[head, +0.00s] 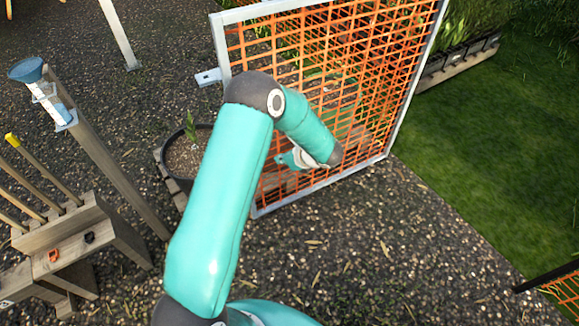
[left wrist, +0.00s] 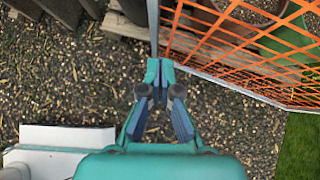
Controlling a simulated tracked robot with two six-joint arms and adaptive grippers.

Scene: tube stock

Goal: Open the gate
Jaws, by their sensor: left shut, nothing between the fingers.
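The gate (head: 379,93) is an orange mesh panel in a pale grey metal frame, standing upright and angled across the head view. A small metal tab (head: 208,77) sticks out from its left edge, apart from the wooden post (head: 118,178) with a blue cap and metal fitting. My left gripper (head: 283,160) is partly hidden by my arm in the head view, in front of the lower mesh. In the left wrist view my left gripper (left wrist: 160,72) is shut and empty, beside the gate's frame edge (left wrist: 153,28). Contact is unclear. My right gripper is out of view.
A round planter (head: 186,165) stands left of the gate, partly behind my arm. A wooden rack with tool handles (head: 75,225) stands at lower left. Open gravel (head: 350,245) lies in front, with grass (head: 500,130) at right and another orange mesh piece (head: 562,287) at lower right.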

